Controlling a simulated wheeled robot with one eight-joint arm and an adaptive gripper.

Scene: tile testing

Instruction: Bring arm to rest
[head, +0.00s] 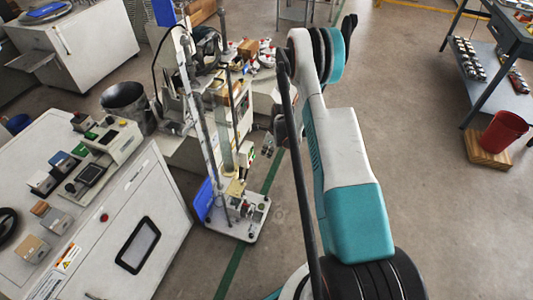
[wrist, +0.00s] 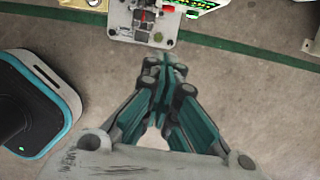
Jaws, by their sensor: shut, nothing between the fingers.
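My arm (head: 340,180) rises on the right of the head view, white and teal with black joint bands, raised above the bare floor. In the wrist view my gripper (wrist: 165,72) points away from the camera with its dark and teal fingers drawn together. It is shut and holds nothing. In the head view the gripper is mostly hidden behind the arm links. Beyond the fingertips in the wrist view is the base plate of a testing stand (wrist: 148,22); whether the fingertips are near it in height I cannot tell.
The testing stand (head: 237,215) stands left of my arm. A white machine cabinet (head: 150,230) with a control panel fills the left. Floor right of my arm is clear.

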